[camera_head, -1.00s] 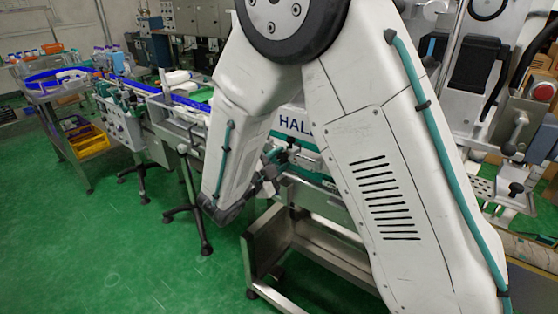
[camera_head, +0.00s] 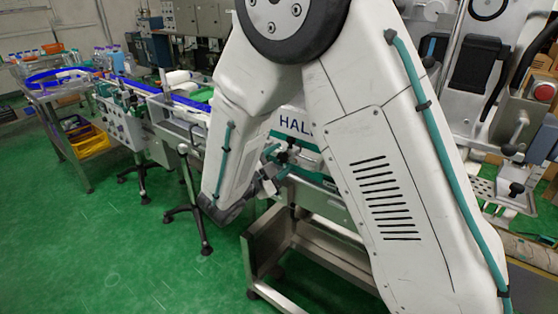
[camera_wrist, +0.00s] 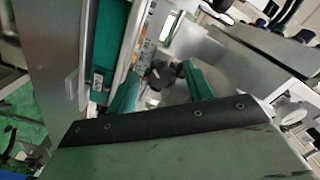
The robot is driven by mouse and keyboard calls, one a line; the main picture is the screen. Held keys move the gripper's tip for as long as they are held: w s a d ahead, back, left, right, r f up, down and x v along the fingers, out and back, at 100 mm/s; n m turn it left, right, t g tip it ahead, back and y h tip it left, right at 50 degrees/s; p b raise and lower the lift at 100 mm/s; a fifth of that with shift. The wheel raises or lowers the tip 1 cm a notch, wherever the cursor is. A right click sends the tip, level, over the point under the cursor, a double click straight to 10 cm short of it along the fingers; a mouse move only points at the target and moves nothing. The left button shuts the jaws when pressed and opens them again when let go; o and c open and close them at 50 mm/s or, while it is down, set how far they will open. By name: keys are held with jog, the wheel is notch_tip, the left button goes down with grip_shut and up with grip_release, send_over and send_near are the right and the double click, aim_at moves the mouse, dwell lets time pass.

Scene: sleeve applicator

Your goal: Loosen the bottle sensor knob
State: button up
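A dark knob (camera_wrist: 160,76) shows in the wrist view, between and beyond the fingertips of my gripper (camera_wrist: 161,82). The two teal fingers stand apart, one on each side of the knob in the picture. I cannot tell whether either finger touches it. In the head view my gripper (camera_head: 272,182) is small and partly hidden by my arm, close to the conveyor side of the machine. A dark knob or clamp (camera_head: 285,156) shows just beyond it. I cannot tell if this is the same knob.
A steel trough frame (camera_head: 262,262) stands below my gripper. A steel panel (camera_wrist: 48,50) fills the left of the wrist view. Green floor (camera_head: 110,240) is clear at left.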

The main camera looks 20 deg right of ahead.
jog(key=v, duration=0.7)
jog(key=shift+s+a, duration=0.25)
jog(key=shift+a, duration=0.1)
